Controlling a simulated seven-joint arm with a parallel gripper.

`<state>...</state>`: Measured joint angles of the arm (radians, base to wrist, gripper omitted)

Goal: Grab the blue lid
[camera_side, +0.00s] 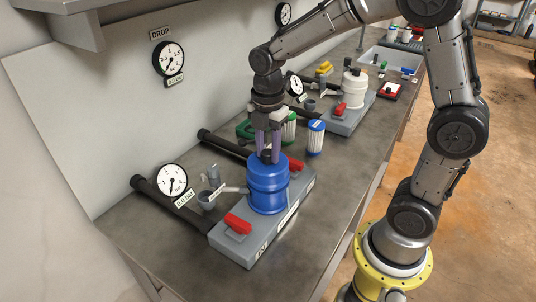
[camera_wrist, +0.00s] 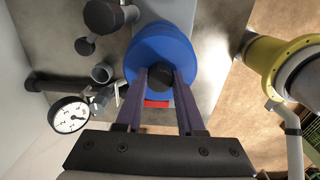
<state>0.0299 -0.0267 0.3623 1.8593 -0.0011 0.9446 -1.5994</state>
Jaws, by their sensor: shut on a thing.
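In the wrist view my gripper (camera_wrist: 160,84) has one finger on each side of the knob. The lid's lower edge appears to rest on the block.
Red valve handles (camera_side: 238,223) flank the lid on the block. A pressure gauge (camera_side: 172,180) and black pipes stand at left by the wall. Blue-capped (camera_side: 315,138) and green-capped filter cartridges stand behind. A white canister (camera_side: 354,88) sits on another block farther back. The bench's front right is clear.

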